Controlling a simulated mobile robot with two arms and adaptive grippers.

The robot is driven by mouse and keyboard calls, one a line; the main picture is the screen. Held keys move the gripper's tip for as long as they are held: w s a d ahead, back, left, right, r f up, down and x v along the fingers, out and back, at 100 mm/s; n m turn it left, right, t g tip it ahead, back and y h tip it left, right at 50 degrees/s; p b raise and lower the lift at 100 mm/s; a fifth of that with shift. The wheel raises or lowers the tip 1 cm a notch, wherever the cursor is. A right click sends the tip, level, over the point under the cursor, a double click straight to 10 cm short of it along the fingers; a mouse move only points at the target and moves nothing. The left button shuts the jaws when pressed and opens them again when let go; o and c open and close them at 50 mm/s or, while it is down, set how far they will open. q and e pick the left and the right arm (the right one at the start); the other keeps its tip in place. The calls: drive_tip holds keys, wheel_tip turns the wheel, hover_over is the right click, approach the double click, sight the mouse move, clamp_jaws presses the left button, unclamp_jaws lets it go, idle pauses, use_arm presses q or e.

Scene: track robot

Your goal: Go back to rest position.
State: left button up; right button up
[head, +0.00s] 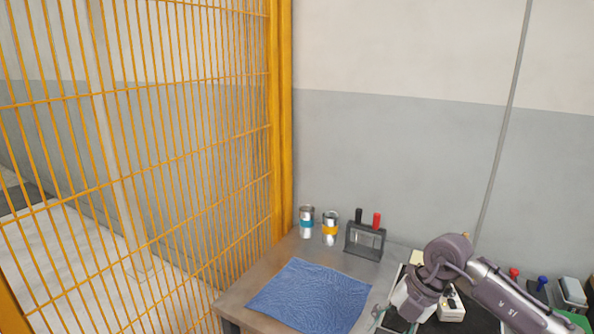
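My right arm (510,299) comes in from the lower right over the table and bends at a purple-grey joint. My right gripper (388,318) points down at the bottom edge of the head view, beside the right edge of the blue cloth. Its fingers are mostly cut off or hidden, so I cannot tell if it is open or holds anything. My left arm and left gripper are not in view.
A white device (451,306) sits near my arm. A yellow fence (282,130) stands left.

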drive_tip(key=s+a+r+n+y, duration=0.25)
drive_tip(key=a+y, duration=0.45)
drive_tip(key=a, duration=0.6)
drive_tip(key=s+a+r+m+t+y, duration=0.1)
drive_tip(key=a+r+m+t+y, duration=0.5)
drive_tip(key=r, duration=0.4)
drive_tip(key=w+d+m+t+h, duration=0.3)
drive_tip(key=d+m+t+h, duration=0.45)
drive_tip(key=m+t, duration=0.55)
drive_tip(key=s+d+f+m+g+h, duration=0.4)
drive_tip(key=d+f+m+h, duration=0.6)
drive_tip(key=d+f, duration=0.15)
drive_tip(key=s+f+g, duration=0.6)
drive_tip(key=s+f, duration=0.3)
drive_tip(key=s, duration=0.2)
drive_tip(key=s+f+g, duration=0.6)
drive_tip(key=s+f, duration=0.2)
drive_tip(key=s, duration=0.4)
wheel_tip(320, 180, down, 26)
drive_tip(key=s+g, duration=0.1)
drive_tip(key=s+d+f, duration=0.2)
drive_tip(key=s+f, duration=0.5)
drive_tip(key=s, duration=0.1)
drive_tip(key=s+d+f+g, duration=0.1)
drive_tip(key=s+f, duration=0.7)
drive_tip(key=shift+s+d+f, duration=0.15)
drive_tip(key=shift+s+d, duration=0.15)
drive_tip(key=shift+d, duration=0.1)
